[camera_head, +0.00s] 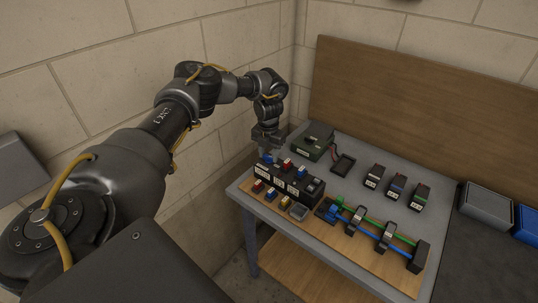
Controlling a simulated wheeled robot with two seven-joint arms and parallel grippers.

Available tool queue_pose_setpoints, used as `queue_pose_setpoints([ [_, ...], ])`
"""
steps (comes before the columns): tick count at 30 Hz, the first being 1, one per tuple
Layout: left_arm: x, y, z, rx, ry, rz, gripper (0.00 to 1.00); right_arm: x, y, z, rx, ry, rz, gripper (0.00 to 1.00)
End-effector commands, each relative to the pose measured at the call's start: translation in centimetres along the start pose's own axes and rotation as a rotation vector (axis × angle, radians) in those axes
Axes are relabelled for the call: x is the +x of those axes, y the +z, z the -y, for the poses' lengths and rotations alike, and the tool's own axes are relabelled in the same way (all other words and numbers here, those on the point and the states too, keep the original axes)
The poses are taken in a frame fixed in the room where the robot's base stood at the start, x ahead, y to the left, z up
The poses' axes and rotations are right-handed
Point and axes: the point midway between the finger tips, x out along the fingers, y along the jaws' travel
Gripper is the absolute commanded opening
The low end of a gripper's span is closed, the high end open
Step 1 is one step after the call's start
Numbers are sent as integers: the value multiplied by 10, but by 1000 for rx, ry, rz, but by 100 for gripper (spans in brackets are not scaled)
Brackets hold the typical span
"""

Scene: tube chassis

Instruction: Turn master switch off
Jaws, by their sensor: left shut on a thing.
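A black switch box (283,180) with pale labels on its front stands at the near left corner of the workbench. Small blue, red and blue-white levers or knobs stick up along its top. Which one is the master switch cannot be read at this size. My left gripper (268,148) points down at the left end of the box, right at the blue piece (267,158) there. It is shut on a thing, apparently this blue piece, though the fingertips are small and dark. My right gripper is out of view.
A wooden board (375,258) in front carries blue and green tubes through black clips. Small coloured blocks sit before the box. A green-black case (311,141), a dark tray (343,164) and several labelled blocks stand behind. Bins (486,208) are at right; a wooden panel (420,105) backs the bench.

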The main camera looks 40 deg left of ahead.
Motion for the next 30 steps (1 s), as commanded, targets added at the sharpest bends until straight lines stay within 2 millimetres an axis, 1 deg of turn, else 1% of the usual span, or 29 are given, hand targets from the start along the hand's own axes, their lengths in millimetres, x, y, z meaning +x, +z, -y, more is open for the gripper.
queue_pose_setpoints([
  [6,0,1,0,114,0,3,17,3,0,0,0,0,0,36],
  [12,-1,1,0,173,0,3,17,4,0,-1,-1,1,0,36],
  [28,-1,1,0,196,0,4,17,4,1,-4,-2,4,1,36],
  [29,-1,1,0,196,0,4,41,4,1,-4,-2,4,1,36],
  [30,-1,1,0,196,0,4,46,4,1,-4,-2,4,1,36],
])
